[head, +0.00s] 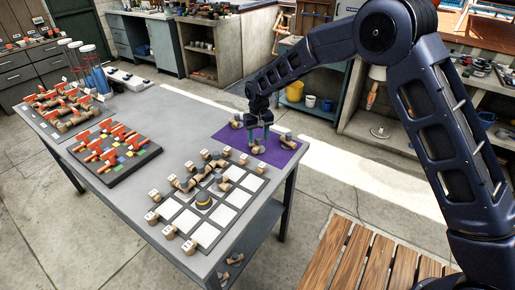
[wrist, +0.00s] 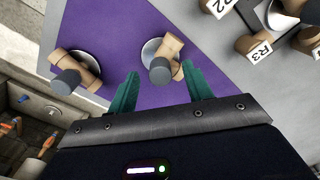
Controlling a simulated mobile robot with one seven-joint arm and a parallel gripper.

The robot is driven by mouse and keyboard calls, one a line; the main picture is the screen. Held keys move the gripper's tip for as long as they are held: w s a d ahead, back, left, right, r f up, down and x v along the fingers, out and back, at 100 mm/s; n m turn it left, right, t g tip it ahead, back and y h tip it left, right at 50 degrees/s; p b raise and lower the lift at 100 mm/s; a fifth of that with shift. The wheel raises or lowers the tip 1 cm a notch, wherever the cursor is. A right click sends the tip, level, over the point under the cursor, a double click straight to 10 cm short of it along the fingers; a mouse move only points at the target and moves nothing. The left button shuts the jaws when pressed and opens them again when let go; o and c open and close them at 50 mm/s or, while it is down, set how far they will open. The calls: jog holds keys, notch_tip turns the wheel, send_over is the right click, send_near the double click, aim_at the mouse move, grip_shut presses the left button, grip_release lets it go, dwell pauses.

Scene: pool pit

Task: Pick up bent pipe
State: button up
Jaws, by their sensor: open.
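A tan bent pipe piece with a dark grey end (wrist: 164,56) lies on a pale round disc on the purple mat (wrist: 110,25). In the wrist view it sits between and just beyond the tips of my gripper's (wrist: 160,72) green fingers, which are open and empty. In the head view my gripper (head: 259,134) points down over the mat, low above a small tan piece (head: 258,148). A similar tan and grey piece (wrist: 78,70) lies to the left in the wrist view. I cannot tell whether the fingers touch anything.
The mat is at the right end of a grey table (head: 120,190). White squares (head: 205,232) ringed by labelled tan blocks lie in front. A dark board of orange-handled parts (head: 112,150) is to the left. Another piece (head: 286,140) lies near the mat's right edge.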

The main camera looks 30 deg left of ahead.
grip_shut()
jog(key=shift+r, duration=0.15)
